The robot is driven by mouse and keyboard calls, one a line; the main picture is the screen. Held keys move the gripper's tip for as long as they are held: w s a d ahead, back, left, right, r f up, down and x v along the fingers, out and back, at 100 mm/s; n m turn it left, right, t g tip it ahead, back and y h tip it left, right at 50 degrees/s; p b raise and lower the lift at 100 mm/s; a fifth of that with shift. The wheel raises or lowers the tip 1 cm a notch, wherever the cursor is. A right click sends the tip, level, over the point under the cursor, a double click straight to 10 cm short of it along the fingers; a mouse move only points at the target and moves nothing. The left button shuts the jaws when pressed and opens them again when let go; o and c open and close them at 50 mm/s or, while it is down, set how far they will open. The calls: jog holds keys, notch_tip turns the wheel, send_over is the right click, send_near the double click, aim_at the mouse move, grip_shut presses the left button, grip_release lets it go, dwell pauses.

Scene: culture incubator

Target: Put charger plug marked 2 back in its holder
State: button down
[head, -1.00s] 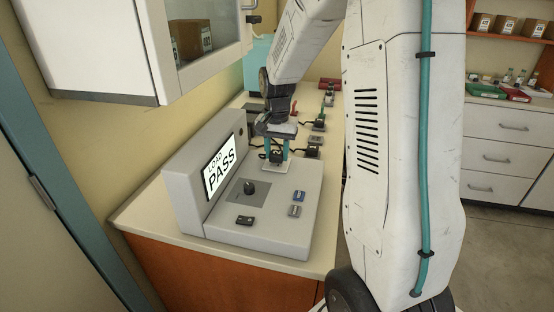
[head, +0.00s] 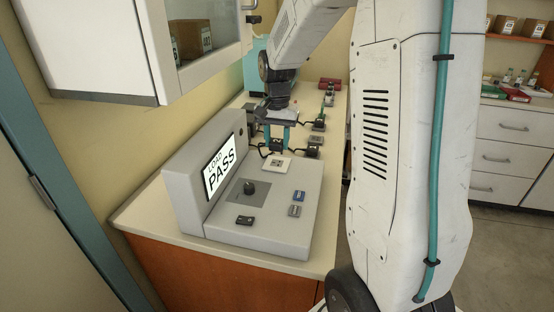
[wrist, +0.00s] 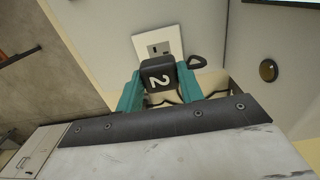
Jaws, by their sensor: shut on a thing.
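The black charger plug marked 2 (wrist: 158,75) is between the teal fingers of my gripper (wrist: 160,88) in the wrist view, with its white numeral facing the camera. In the head view my gripper (head: 277,138) is shut on the plug (head: 276,146), held above the far end of the grey tester. A white socket plate (head: 277,167) on the tester lies bare just below the plug. It also shows in the wrist view (wrist: 157,43). Small dark units (head: 313,151) stand along the counter to the right and behind. I cannot tell which is the plug's holder.
The tester (head: 262,228) has a screen reading LOAD PASS (head: 219,167), a black knob (head: 249,188) and small switches. A wall cabinet (head: 160,45) hangs at upper left. Dark cables run near the gripper. A red item (head: 330,84) lies at the counter's far end.

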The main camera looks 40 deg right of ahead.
jog(key=shift+r, duration=0.55)
jog(key=shift+f+m, duration=1.8)
jog(key=shift+f, duration=0.25)
